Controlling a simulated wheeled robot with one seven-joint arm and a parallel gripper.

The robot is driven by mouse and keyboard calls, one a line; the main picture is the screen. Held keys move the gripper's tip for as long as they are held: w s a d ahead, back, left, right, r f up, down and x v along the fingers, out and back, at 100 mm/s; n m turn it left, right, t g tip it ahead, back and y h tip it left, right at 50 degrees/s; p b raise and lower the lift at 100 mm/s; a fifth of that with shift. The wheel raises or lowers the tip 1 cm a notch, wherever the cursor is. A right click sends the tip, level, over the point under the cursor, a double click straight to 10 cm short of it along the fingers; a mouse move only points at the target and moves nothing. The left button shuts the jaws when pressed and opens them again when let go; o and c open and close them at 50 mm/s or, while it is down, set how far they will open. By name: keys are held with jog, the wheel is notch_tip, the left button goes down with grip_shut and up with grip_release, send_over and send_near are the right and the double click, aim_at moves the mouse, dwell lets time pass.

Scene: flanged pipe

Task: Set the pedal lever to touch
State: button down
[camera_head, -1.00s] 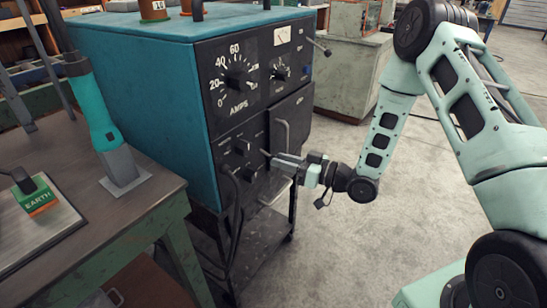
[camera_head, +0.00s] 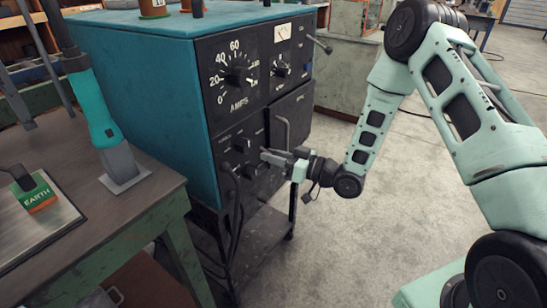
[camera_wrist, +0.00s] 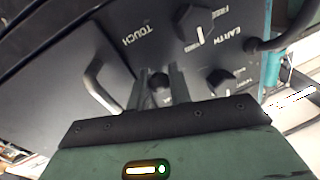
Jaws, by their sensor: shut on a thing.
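The pedal lever (camera_wrist: 158,81), a small stub with a dark round tip, stands on the black panel between my finger ends in the wrist view. My gripper (camera_wrist: 161,85) is shut on it. The word TOUCH is printed on the panel above and left of the lever in that view; a second label is partly hidden behind my fingers. In the head view my gripper (camera_head: 268,155) reaches the lower front of the blue welding machine (camera_head: 145,85). The lever is too small and covered there to make out its position.
In the wrist view, a knob marked FREE and EARTH (camera_wrist: 205,32) and another knob (camera_wrist: 222,80) lie right of the lever. A metal handle (camera_wrist: 100,85) is at left.

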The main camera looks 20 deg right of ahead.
jog(key=shift+f+t+y+b, duration=0.4)
jog(key=shift+y+b, duration=0.1)
jog(key=shift+b, duration=0.65)
jog(key=shift+r, duration=0.1)
jog(key=c, duration=1.6)
grip_release()
jog(key=shift+d, duration=0.1)
jog(key=v, duration=1.7)
jog(key=shift+s, duration=0.15)
